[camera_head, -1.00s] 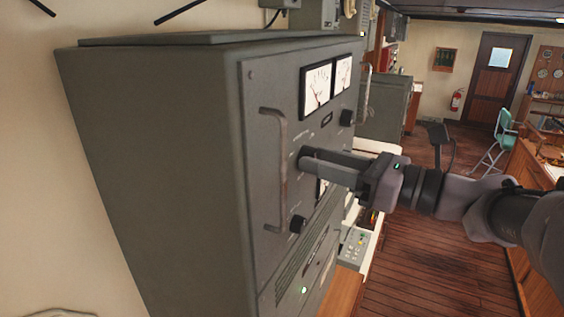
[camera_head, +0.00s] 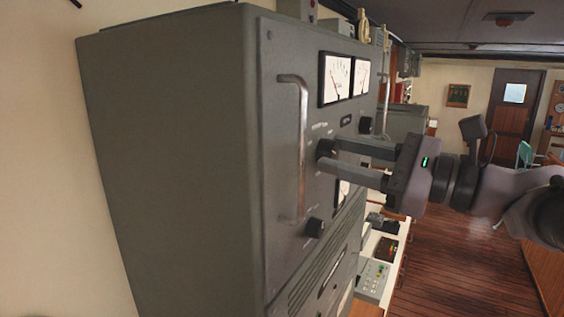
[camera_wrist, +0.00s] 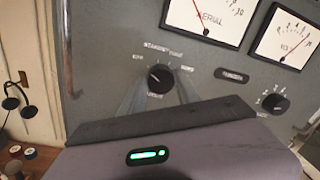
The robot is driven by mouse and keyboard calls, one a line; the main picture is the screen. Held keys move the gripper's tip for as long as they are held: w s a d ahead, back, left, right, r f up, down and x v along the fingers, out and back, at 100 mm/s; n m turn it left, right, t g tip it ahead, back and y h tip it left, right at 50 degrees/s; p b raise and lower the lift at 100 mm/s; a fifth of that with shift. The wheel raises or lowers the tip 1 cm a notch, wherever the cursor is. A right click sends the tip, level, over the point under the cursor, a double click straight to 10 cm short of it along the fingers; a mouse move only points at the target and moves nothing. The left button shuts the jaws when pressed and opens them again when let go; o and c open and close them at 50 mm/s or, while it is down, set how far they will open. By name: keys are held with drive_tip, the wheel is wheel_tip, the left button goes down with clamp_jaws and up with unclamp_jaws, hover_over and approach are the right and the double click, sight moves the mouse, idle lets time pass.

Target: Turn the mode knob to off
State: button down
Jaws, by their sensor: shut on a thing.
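The mode knob (camera_head: 325,148) is a small black knob on the grey front panel, right of the long metal handle. In the wrist view the mode knob (camera_wrist: 160,76) sits among white labels, with OFF to its upper left and STANDBY and TUNE above. Its pointer mark seems to face up and left, but it is too small to be sure. My gripper (camera_head: 329,157) reaches in from the right and is shut on the knob, one finger on each side. In the wrist view my gripper (camera_wrist: 160,88) partly covers the lower label.
Another black knob (camera_head: 314,228) is low on the panel, near the handle (camera_head: 300,150). A third knob (camera_wrist: 275,103) is on the right in the wrist view, below the meters (camera_wrist: 212,15). The wooden floor (camera_head: 450,260) is open at right.

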idle(0.4)
drive_tip(key=c, duration=0.9)
unclamp_jaws()
